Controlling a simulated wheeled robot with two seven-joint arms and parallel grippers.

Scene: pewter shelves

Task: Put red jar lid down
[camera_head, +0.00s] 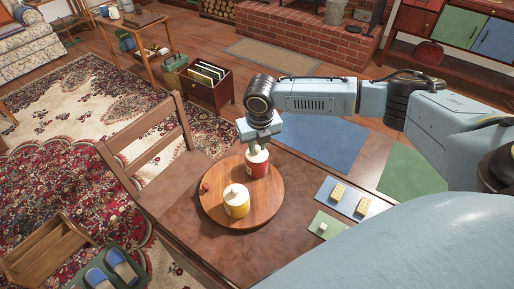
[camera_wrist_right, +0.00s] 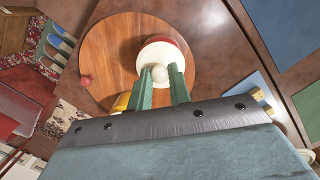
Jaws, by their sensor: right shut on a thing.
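The red jar (camera_head: 256,170) stands upright on a round wooden board (camera_head: 273,199) on the table. Its cream lid (camera_head: 257,156) with a round knob is at the jar's mouth; I cannot tell whether it rests fully on the rim. My right gripper (camera_head: 257,146) comes down from above, its green fingers on either side of the knob. In the right wrist view the gripper (camera_wrist_right: 162,84) is shut on the knob of the lid (camera_wrist_right: 152,56), and a red edge of the jar shows beyond it. My left gripper is out of view.
A yellow jar (camera_head: 236,209) with a cream lid and a small red thing (camera_head: 205,187) share the board. A wooden chair (camera_head: 160,165) stands against the left edge. Bare table surrounds the board.

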